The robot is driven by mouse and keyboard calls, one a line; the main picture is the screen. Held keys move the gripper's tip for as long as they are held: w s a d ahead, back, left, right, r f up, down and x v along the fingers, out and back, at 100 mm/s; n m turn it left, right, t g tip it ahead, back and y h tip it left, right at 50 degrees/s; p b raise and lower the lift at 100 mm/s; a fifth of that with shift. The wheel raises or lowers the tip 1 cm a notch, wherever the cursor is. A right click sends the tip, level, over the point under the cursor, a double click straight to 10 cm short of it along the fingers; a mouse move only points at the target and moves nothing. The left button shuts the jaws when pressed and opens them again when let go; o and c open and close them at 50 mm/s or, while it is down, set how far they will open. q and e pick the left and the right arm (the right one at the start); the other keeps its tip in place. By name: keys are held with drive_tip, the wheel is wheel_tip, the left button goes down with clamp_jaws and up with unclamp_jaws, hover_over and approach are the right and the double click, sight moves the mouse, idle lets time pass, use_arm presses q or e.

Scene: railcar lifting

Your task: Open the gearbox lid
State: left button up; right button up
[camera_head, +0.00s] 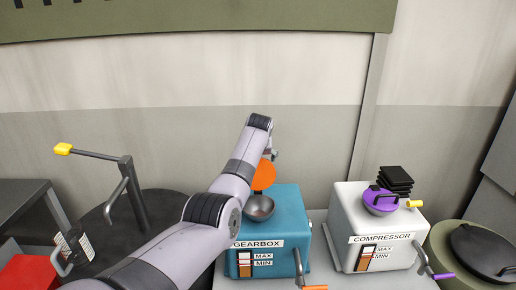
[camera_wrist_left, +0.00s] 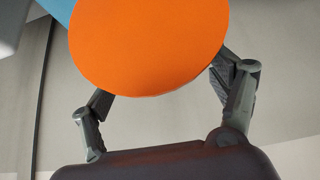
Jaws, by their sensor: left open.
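The gearbox (camera_head: 285,215) is a blue box with a MAX/MIN gauge on its front. A grey metal bowl-shaped filler (camera_head: 260,208) sits on its top left, its open mouth showing. The round orange lid (camera_head: 264,174) stands raised, roughly upright, behind the bowl. My left arm reaches over from the lower left, and my left gripper (camera_head: 272,155) is just behind the lid, mostly hidden by the arm. In the left wrist view the orange lid (camera_wrist_left: 150,45) fills the space in front of the open fingers (camera_wrist_left: 165,75) and hides their tips. Contact cannot be told.
The white compressor (camera_head: 380,225) with a purple lid (camera_head: 380,200) and black stacked fins stands to the right. An orange-handled crank (camera_head: 313,287) is at the gearbox's front right. A yellow-handled lever (camera_head: 90,153) and a red box (camera_head: 28,272) are at left. The wall is close behind.

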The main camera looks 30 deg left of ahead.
use_arm(q)
drive_tip(key=v, duration=1)
idle(0.3)
drive_tip(key=shift+f, duration=0.1)
